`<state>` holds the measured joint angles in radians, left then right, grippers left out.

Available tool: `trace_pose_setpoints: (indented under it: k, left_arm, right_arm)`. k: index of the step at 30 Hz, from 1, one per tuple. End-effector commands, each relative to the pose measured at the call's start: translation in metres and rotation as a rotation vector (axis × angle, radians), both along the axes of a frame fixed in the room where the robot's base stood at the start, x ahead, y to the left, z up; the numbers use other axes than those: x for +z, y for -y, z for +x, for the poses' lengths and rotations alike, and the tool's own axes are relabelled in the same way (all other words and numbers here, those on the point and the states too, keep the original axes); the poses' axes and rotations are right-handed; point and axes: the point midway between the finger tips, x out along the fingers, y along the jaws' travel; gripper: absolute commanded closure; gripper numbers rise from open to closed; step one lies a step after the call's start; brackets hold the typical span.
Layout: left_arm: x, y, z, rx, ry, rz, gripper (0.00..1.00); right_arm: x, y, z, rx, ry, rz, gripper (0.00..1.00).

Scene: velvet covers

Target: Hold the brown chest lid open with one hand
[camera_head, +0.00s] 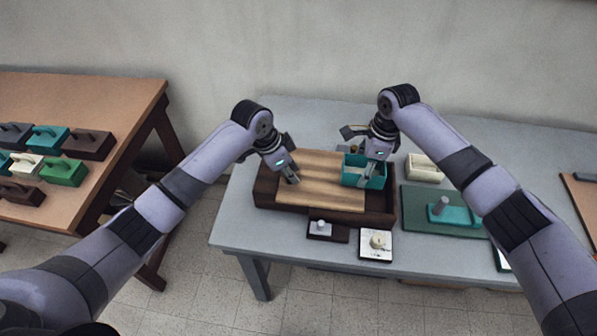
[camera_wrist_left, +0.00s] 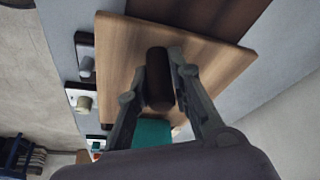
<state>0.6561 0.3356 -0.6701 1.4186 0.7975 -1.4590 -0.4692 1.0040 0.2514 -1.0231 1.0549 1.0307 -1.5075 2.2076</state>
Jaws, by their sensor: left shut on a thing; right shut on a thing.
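The brown chest (camera_head: 384,209) stands on the grey table, with dark sides and a light wooden lid (camera_head: 322,180). The lid lies over the left and middle of the chest; how far it is raised is hard to tell. My left gripper (camera_head: 291,180) is shut on the lid's dark handle (camera_wrist_left: 158,80), which sits between the fingers in the left wrist view. My right gripper (camera_head: 368,171) is shut at a teal box (camera_head: 352,179) over the chest's right part. The fingers hide part of the box. The lid also shows in the left wrist view (camera_wrist_left: 125,60).
Small blocks with knobs (camera_head: 376,245) (camera_head: 327,231) stand in front of the chest. To the right are a cream box (camera_head: 424,167) and a green panel (camera_head: 415,209) bearing a teal handled piece (camera_head: 460,215). Several coloured handled blocks stand on the left wooden table (camera_head: 110,95).

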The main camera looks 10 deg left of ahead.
Motion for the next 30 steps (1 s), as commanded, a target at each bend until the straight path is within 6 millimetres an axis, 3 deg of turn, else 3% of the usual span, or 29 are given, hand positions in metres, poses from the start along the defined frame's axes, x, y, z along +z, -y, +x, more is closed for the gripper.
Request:
trace_pose_setpoints:
  k: [18, 30]
  left_arm:
    - [0.001, -0.048, 0.002, 0.006, 0.004, 0.007, 1.0]
    - [0.002, -0.066, 0.002, 0.005, 0.004, 0.006, 1.0]
  right_arm:
    - [0.0, 0.0, 0.0, 0.0, 0.0, 0.0, 0.73]
    - [0.0, 0.0, 0.0, 0.0, 0.0, 0.0, 0.73]
